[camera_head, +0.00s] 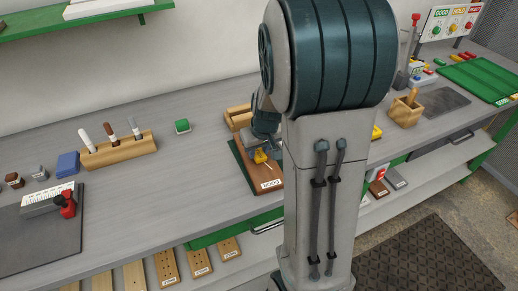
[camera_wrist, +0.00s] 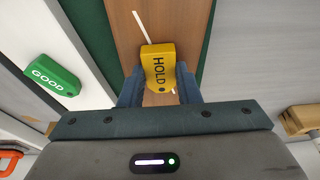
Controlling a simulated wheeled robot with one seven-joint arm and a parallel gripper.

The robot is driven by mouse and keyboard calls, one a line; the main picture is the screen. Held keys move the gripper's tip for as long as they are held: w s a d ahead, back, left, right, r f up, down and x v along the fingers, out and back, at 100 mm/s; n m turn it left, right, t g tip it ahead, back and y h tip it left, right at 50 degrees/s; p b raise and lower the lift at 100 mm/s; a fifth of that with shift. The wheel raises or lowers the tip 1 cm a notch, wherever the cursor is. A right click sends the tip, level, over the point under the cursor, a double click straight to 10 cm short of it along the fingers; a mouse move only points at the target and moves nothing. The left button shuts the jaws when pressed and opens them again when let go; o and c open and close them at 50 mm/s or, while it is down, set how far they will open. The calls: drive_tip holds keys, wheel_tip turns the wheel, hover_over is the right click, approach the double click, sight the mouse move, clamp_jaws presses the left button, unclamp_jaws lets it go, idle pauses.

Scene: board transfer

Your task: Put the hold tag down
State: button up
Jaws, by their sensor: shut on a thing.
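The hold tag is a yellow block lettered HOLD (camera_wrist: 158,62), seen in the middle of the wrist view. My gripper (camera_wrist: 159,80) is shut on it, with a blue-grey finger on each side. In the head view the yellow tag (camera_head: 260,157) shows below my gripper, over a brown board (camera_head: 264,178). The board lies on a green mat (camera_head: 243,170) and has a white label at its near end. A thin white line runs on the board beside the tag. I cannot tell whether the tag touches the board. My arm hides part of the area.
A green GOOD tag (camera_wrist: 52,75) lies left of the board; the head view shows a small green block (camera_head: 182,126) there. A wooden tray (camera_head: 238,117) stands behind the board. A wooden holder with markers (camera_head: 118,150) is farther left. Bare bench lies between.

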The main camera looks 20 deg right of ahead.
drive_tip(key=shift+f, duration=0.2)
drive_tip(key=o, duration=1)
drive_tip(key=shift+r, duration=0.1)
drive_tip(key=shift+c, duration=0.2)
drive_tip(key=shift+r, duration=0.65)
drive_tip(key=v, duration=1.1)
drive_tip(key=s+a, duration=0.9)
drive_tip(key=s, duration=0.5)
drive_tip(key=shift+p, duration=0.3)
